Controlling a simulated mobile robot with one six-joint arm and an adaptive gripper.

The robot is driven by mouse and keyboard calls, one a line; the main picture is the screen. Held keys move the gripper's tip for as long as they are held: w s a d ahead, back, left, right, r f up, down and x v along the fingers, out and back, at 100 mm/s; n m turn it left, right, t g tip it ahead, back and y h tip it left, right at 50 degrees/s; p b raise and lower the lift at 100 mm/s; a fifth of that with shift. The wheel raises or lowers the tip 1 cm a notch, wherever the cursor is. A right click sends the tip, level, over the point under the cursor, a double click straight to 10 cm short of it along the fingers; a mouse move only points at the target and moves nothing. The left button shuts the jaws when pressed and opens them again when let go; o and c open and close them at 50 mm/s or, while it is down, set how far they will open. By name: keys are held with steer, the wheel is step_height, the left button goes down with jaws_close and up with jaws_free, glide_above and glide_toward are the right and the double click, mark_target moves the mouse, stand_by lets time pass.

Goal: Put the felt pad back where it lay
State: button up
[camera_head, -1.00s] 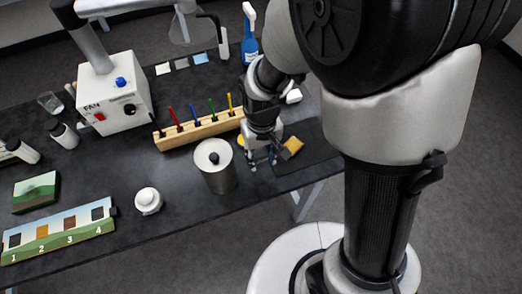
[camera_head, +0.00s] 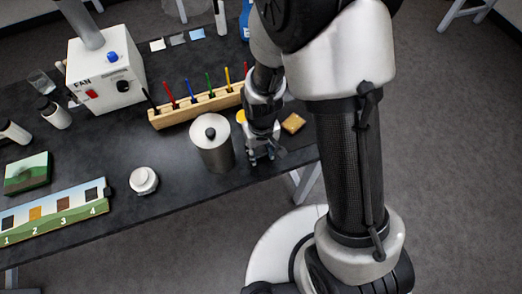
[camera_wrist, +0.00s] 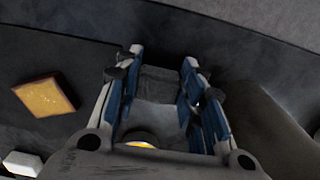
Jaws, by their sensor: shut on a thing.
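My gripper (camera_head: 262,158) is low over the front right part of the dark table, just right of the metal canister (camera_head: 212,148). In the wrist view, its blue-lined fingers (camera_wrist: 160,58) stand a little apart with a flat grey piece (camera_wrist: 160,82) between them. This looks like the felt pad, held in the jaws, though its lower edge is hard to make out. In the head view the fingers hide it.
A wooden rack (camera_head: 197,109) with several coloured tools stands behind the canister. A white lidded jar (camera_head: 144,181), a numbered board (camera_head: 50,216) and a fan box (camera_head: 104,74) are to the left. The table's front edge is close to the gripper.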

steer(key=shift+f, duration=0.1)
steer(key=o, duration=0.5)
steer(key=shift+f, duration=0.15)
steer(key=o, duration=0.4)
steer(key=shift+o, duration=0.2)
step_height(320, 180, up, 13)
steer(key=p, duration=0.4)
step_height(320, 180, up, 13)
steer(key=m+t, duration=0.2)
glide_above(261, 152)
steer(key=s+d, duration=0.4)
steer(key=d, duration=0.2)
steer(key=s+d+r+m+t, duration=0.1)
steer(key=s+d+r+t, duration=0.1)
steer(key=s+d+r, duration=0.2)
steer(key=s+r, duration=0.3)
steer(key=s, duration=0.1)
steer(key=shift+s+d+r+t, duration=0.25)
steer(key=shift+d+r+t, duration=0.05)
steer(key=shift+d+r, duration=0.1)
